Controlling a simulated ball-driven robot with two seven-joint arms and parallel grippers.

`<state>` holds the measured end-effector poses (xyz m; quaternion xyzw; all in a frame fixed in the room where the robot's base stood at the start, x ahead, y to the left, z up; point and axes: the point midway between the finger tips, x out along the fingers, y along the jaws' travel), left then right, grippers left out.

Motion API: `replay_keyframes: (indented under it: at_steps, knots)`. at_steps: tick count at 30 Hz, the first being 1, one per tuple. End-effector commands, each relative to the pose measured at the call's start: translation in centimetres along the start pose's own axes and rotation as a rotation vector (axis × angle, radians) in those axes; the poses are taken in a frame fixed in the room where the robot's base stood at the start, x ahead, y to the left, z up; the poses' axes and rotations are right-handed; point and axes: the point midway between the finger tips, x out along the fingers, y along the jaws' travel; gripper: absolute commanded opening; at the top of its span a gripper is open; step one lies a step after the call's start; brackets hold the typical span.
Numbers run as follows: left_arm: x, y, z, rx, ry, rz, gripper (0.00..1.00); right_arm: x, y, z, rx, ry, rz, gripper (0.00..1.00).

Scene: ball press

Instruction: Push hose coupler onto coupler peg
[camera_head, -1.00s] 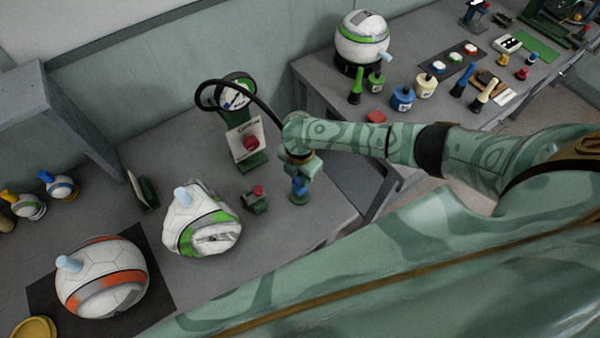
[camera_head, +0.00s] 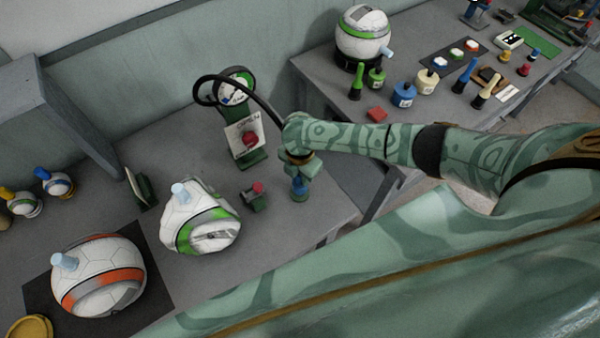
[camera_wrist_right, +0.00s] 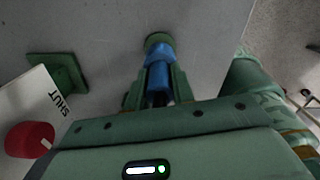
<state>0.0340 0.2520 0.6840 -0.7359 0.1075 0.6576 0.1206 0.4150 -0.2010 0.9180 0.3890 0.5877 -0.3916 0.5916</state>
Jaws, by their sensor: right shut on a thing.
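My right gripper (camera_head: 299,178) points down near the table's right edge. It is shut on the blue hose coupler (camera_wrist_right: 157,84), which also shows below the jaws in the head view (camera_head: 299,187). A black hose (camera_head: 268,107) arcs from the gauge stand to my right wrist. The green round coupler peg (camera_wrist_right: 158,40) is at the coupler's far end in the wrist view, and its base (camera_head: 299,197) shows under the coupler in the head view. The two look in line and touching; I cannot tell how far the coupler sits on the peg. My left gripper is out of view.
Left of my gripper stand a small green block with a red top (camera_head: 256,192) and the gauge stand (camera_head: 238,86) with a red knob (camera_head: 249,138). A deflated green-white ball (camera_head: 198,222) and an orange-white ball (camera_head: 98,275) lie farther left.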

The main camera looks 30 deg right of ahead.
Motion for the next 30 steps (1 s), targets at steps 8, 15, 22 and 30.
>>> replay_keyframes:
  at_steps: [8, 15, 22, 30]
  knots:
    - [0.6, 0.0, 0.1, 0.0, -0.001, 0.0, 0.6, 0.8, 0.0, 0.0, 0.001, 0.001, 0.001, 0.01]
    - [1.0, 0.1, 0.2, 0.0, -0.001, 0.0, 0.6, 1.4, 0.0, -0.1, 0.001, 0.001, 0.001, 0.01]
    - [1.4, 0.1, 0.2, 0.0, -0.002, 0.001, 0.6, 2.0, 0.0, -0.1, 0.0, 0.001, 0.0, 0.01]
    - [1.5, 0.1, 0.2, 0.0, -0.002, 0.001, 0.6, 2.1, 0.0, 0.0, 0.0, 0.0, 0.001, 0.5]
